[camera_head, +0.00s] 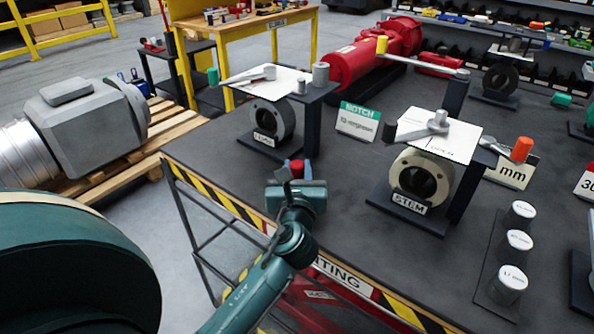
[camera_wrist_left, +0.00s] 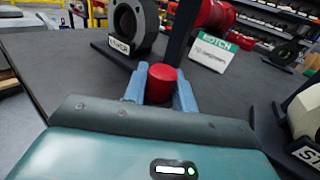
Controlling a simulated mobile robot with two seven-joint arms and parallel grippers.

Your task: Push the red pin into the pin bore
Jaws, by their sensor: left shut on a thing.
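The red pin (camera_head: 296,169) is a short cylinder held upright between the blue fingers of my left gripper (camera_head: 298,175). In the left wrist view the pin (camera_wrist_left: 162,76) shows its round top between the two fingers (camera_wrist_left: 160,92), which are shut on it. The gripper is above the dark table near its front left edge, in front of the left stand and apart from it. I cannot make out which opening is the pin bore. The pin's lower end is hidden. My right gripper is not in view.
A stand with a grey ring (camera_head: 273,119) is beyond the gripper. The STEM stand (camera_head: 420,178) is to the right, with a green NOTCH sign (camera_head: 358,121) between them. Several white-topped cylinders (camera_head: 519,214) stand front right. The tabletop (camera_head: 345,190) between the stands is clear.

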